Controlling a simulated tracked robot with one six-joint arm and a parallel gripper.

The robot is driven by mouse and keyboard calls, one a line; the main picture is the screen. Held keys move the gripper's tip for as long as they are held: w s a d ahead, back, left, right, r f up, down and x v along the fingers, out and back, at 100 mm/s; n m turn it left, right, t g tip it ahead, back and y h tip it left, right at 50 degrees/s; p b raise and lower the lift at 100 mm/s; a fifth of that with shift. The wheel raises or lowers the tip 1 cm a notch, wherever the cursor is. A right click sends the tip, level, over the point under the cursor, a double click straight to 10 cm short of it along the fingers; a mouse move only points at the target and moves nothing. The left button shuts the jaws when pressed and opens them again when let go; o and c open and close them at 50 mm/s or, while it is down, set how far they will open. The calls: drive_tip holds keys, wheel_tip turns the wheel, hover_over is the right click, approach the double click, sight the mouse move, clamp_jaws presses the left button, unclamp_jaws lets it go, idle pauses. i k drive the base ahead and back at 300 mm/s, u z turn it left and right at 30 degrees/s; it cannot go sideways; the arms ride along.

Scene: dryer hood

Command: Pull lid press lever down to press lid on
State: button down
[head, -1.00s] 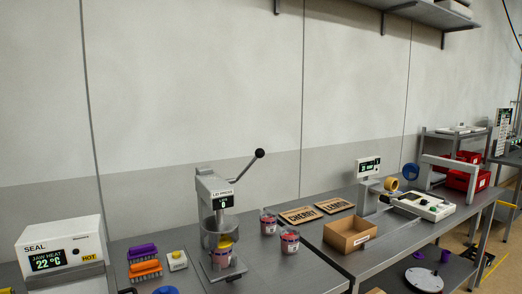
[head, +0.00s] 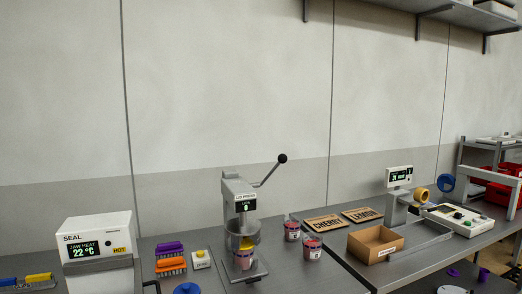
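The lid press (head: 238,190) stands on the grey bench near the middle of the head view, its front display lit. Its lever (head: 268,173) slants up and to the right, ending in a black knob (head: 283,158) well above the press body. Below the press head, inside a clear guard, a pink-labelled tub (head: 243,260) stands on the press base with a yellow lid (head: 247,243) at its top. Whether the lid is seated is too small to tell. My gripper is not in view, and nothing touches the lever.
Two more tubs (head: 292,231) (head: 312,248) stand right of the press. Farther right are CHERRY and LEMON signs (head: 323,224) and an open cardboard box (head: 375,243). Left are brushes (head: 170,265), a small white box (head: 201,260) and the SEAL machine (head: 97,237). Space above the bench is clear.

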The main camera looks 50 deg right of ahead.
sight(282, 158)
drive_tip(key=u, duration=0.65)
drive_tip(key=k, duration=1.35)
drive_tip(key=z, duration=1.05)
drive_tip(key=i, duration=1)
drive_tip(key=z, duration=0.05)
